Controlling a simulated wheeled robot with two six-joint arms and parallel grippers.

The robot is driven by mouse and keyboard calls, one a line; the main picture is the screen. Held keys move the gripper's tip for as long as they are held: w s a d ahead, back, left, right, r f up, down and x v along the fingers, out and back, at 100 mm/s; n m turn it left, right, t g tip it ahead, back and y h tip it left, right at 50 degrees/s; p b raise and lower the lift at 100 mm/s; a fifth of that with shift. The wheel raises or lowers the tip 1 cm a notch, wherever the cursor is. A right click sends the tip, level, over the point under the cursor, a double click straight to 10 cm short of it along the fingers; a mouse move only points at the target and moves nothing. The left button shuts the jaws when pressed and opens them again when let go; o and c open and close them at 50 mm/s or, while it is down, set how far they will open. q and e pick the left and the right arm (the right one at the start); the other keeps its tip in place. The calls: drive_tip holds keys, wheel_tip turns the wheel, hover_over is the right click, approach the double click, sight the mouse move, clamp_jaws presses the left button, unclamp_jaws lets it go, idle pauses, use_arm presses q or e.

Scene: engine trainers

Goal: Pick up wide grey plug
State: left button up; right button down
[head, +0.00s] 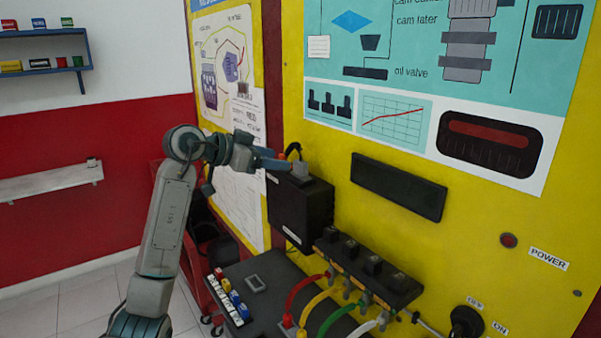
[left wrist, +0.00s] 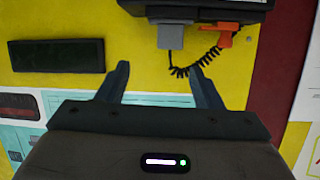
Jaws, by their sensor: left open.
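The wide grey plug (head: 300,169) sits on top of the black box (head: 299,210) that is fixed to the yellow panel. My left gripper (head: 277,160) reaches in from the left at about the plug's height, close beside it. In the left wrist view, the grey plug (left wrist: 174,36) is ahead of the fingertips, roughly in line with the gap between them. My left gripper (left wrist: 161,76) is open there, with nothing between its fingers. A dark coiled cord hangs beside the plug. My right gripper is not in view.
An orange connector (left wrist: 220,34) sits next to the plug on the black box. Below are a row of black coils (head: 367,268) with red, yellow, green and white leads, and a dark bench (head: 262,300). A dark bar (head: 398,187) is mounted to the right.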

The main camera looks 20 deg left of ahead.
sight(298, 162)
use_arm(q)
drive_tip(key=shift+n+y, duration=0.7)
drive_tip(key=shift+y, duration=0.1)
drive_tip(key=w, duration=0.1)
drive_tip(key=w+f+p, duration=0.1)
drive_tip(key=w, duration=0.1)
drive_tip(key=w+d+f+p, duration=0.1)
drive_tip(key=shift+w+d, duration=0.1)
drive_tip(key=shift+w, duration=0.05)
drive_tip(key=w+d+p, duration=0.1)
drive_tip(key=p, duration=0.1)
drive_tip(key=w+d+f+p, duration=0.1)
drive_tip(key=d+p, duration=0.1)
drive_tip(key=shift+w+d+f, duration=0.1)
drive_tip(key=shift+w+d, duration=0.05)
drive_tip(key=shift+w, duration=0.25)
drive_tip(key=shift+w+d+f, duration=0.2)
drive_tip(key=shift+w+f, duration=0.05)
drive_tip(key=shift+f, duration=0.05)
drive_tip(key=shift+a, duration=0.1)
drive_tip(key=shift+c, duration=0.2)
drive_tip(key=c, duration=1)
